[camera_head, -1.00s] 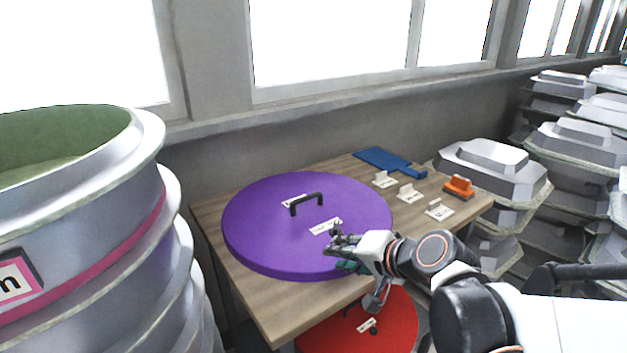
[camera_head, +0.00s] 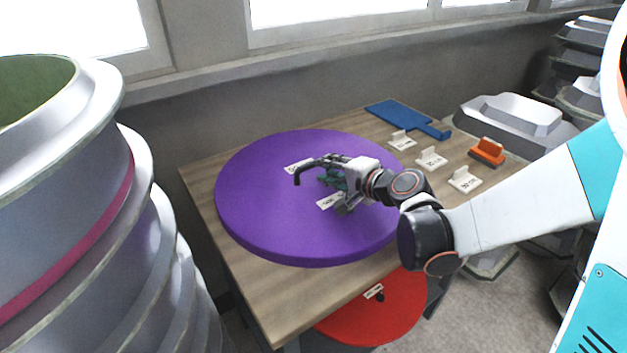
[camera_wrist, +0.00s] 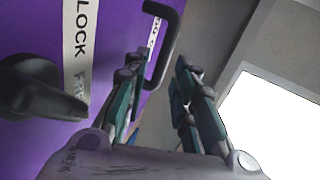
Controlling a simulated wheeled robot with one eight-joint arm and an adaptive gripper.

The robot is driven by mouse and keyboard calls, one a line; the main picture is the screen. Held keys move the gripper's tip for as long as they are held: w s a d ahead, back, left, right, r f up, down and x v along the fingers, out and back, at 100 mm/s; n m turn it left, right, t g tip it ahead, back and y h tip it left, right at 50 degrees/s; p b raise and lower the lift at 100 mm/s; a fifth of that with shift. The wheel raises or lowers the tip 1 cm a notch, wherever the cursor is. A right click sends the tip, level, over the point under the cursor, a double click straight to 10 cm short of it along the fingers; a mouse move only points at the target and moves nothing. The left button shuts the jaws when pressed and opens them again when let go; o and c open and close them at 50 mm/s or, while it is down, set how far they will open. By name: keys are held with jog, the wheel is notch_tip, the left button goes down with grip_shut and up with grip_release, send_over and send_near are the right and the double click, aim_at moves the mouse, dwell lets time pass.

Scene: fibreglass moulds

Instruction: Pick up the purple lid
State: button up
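The purple lid (camera_head: 270,225) is a large round disc lying flat on the wooden table. It bears a black bar handle (camera_head: 308,166) and white labels. My gripper (camera_head: 328,178) is above the lid, close to the handle's right part. In the wrist view my gripper (camera_wrist: 160,66) is open, its two fingers apart with nothing clamped. The handle (camera_wrist: 174,38) shows just beyond the fingertips, its near end close to the left finger; contact cannot be told. A black knob (camera_wrist: 38,88) on the lid lies beside a label (camera_wrist: 78,50) reading "LOCK" and more, partly hidden.
The wooden table (camera_head: 240,275) also carries a blue paddle-like piece (camera_head: 400,115), several white label blocks (camera_head: 430,158) and an orange block (camera_head: 487,151). A red lid (camera_head: 385,315) is below the front edge. Stacked grey moulds (camera_head: 85,200) stand left; more (camera_head: 515,120) stand right.

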aim_at(313, 174)
jog(key=shift+s+a+b+x, duration=0.15)
jog(key=shift+b+x, duration=0.35)
jog(key=shift+x, duration=1.05)
jog(key=shift+s+a+b+x, duration=0.15)
jog(key=shift+b+x, duration=0.35)
jog(key=shift+x, duration=1.1)
jog(key=shift+w+r, duration=0.1)
jog(key=shift+r, duration=0.05)
grip_shut()
